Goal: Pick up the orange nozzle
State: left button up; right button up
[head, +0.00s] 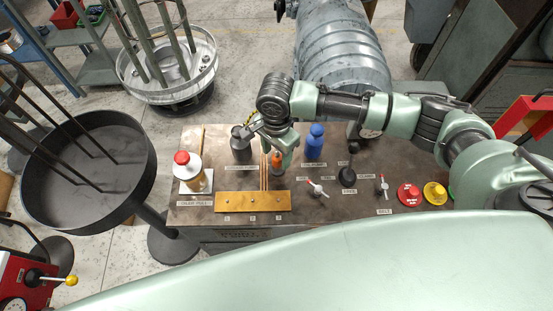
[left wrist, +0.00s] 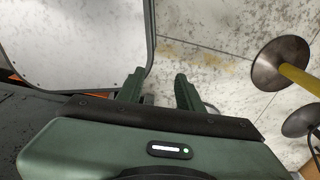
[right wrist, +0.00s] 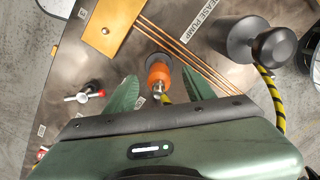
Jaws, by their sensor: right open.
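The orange nozzle (head: 277,159) stands on the brown bench top, left of a blue bottle. In the right wrist view the orange nozzle (right wrist: 158,74) has a metal tip and lies between the spread fingers of my right gripper (right wrist: 157,90), with gaps on both sides. In the head view my right gripper (head: 272,142) is over the nozzle and partly covers it. My left gripper (left wrist: 159,90) is open and empty above the floor, away from the bench; it is not in the head view.
A dark grease pump (head: 241,144) with a yellow-black hose, a blue bottle (head: 315,141) and a red-capped white bottle (head: 187,172) stand nearby. Thin copper rods (right wrist: 195,60) lie beside the nozzle. A brass plate (head: 252,202) and small valves (head: 317,189) are in front.

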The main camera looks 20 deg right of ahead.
aim_at(278, 156)
jog(key=f, duration=0.2)
jog(key=f+p, duration=0.1)
jog(key=shift+s+d+f, duration=0.1)
jog(key=shift+d+f, duration=0.1)
jog(key=shift+f, duration=0.65)
grip_shut()
pick_arm(q)
jog(key=shift+w+r, duration=0.5)
jog(key=shift+r, duration=0.15)
jog(key=shift+s, duration=0.1)
